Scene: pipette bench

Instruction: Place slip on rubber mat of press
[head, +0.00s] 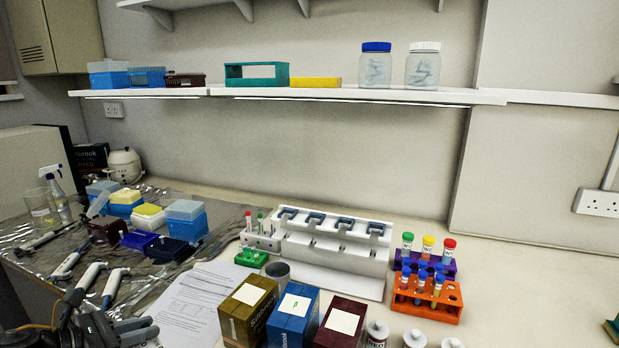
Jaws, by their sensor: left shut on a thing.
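My left gripper (148,329) is at the bottom left, low over the front of the bench, beside the printed sheets. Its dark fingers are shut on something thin. A pale bit shows at the fingertips and looks like the slip, but most of it is hidden or below the frame. I cannot make out a press or its rubber mat in this view. My right gripper is not in view.
Pipettes (88,283) lie behind my left gripper, with printed sheets (197,300) to its right. Boxes (293,312), a white pipette stand (330,262) and an orange tube rack (428,302) stand further right. Bare bench lies right of the rack.

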